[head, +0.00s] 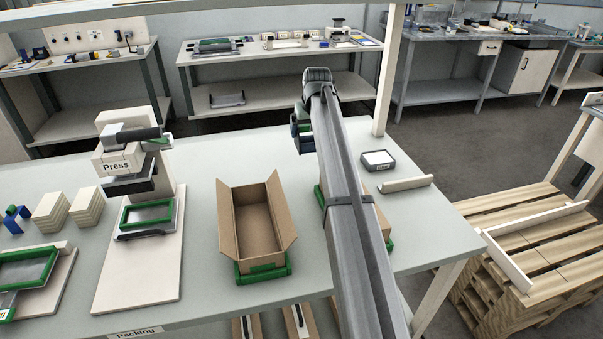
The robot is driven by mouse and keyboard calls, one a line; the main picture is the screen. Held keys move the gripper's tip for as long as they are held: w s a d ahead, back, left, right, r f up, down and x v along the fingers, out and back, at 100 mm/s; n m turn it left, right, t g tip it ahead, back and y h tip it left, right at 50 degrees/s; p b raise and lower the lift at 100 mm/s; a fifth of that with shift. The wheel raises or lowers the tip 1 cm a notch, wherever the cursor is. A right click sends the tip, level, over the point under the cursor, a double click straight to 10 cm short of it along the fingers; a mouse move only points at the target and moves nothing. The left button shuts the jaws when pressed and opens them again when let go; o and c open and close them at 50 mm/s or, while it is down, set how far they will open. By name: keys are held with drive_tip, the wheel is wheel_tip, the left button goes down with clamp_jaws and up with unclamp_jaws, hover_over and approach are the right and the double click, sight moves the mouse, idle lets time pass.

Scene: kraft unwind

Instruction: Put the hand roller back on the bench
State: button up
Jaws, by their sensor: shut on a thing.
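My arm reaches across the bench (205,165) from the front, and its end is over the far edge. My gripper (301,138) points down there, shut on a small dark thing with blue and green parts, which I take to be the hand roller (304,146). The fingers and most of the held thing are small and partly hidden by my arm, so the exact grip cannot be made out. The held thing appears to be above the bench's back edge; its height over the top is hard to tell.
An open cardboard box (252,222) stands in a green frame left of my arm. A press (128,160) stands further left. A small grey device (378,160) and a cream bar (405,183) lie to the right. A white post (391,70) rises behind the bench's right side.

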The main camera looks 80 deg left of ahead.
drive_tip(key=shift+s+a+r, duration=0.1)
drive_tip(key=shift+s+a, duration=0.1)
drive_tip(key=shift+s, duration=0.35)
drive_tip(key=shift+s+a, duration=0.2)
drive_tip(key=shift+s, duration=0.3)
drive_tip(key=shift+s+f, duration=0.15)
drive_tip(key=shift+f, duration=4.85)
drive_tip(key=shift+f, duration=0.3)
